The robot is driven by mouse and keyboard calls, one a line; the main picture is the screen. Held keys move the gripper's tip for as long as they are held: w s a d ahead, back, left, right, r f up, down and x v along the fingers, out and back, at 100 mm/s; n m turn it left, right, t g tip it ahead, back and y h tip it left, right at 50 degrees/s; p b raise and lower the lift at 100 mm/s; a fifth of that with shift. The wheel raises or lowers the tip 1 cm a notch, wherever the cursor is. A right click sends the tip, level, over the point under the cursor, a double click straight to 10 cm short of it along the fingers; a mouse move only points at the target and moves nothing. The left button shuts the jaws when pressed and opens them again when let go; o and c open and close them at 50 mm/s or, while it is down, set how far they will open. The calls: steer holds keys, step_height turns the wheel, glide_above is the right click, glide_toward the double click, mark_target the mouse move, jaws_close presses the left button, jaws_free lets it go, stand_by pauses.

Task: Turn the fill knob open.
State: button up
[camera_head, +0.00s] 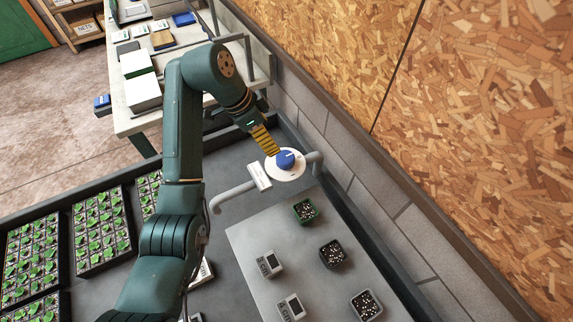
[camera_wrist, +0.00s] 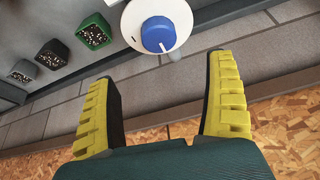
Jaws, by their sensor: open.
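The fill knob (camera_head: 285,159) is blue with a white pointer line and sits on a round white plate (camera_head: 286,172). In the wrist view the knob (camera_wrist: 158,34) lies ahead of the fingertips, on its white plate (camera_wrist: 182,18), with the white line toward the lower right. My gripper (camera_wrist: 165,68) has yellow ridged fingers spread wide apart with nothing between them. In the head view my gripper (camera_head: 270,148) is close beside the knob, and its fingers overlap each other there. In the wrist view they are apart from the knob.
A grey pipe (camera_head: 235,195) runs beside the plate, with a white label (camera_head: 260,177). Several small soil pots, including a green one (camera_head: 306,211), stand on a grey board (camera_head: 250,240). Seedling trays (camera_head: 102,230) are at the left. A chipboard wall (camera_head: 470,110) rises at the right.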

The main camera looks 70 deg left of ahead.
mark_target(285, 157)
steer(key=b+x, duration=0.2)
steer(key=x, duration=1.1)
steer(key=shift+d, duration=0.1)
steer(key=shift+c, duration=0.2)
steer(key=c, duration=1.2)
steer(key=shift+o, duration=0.2)
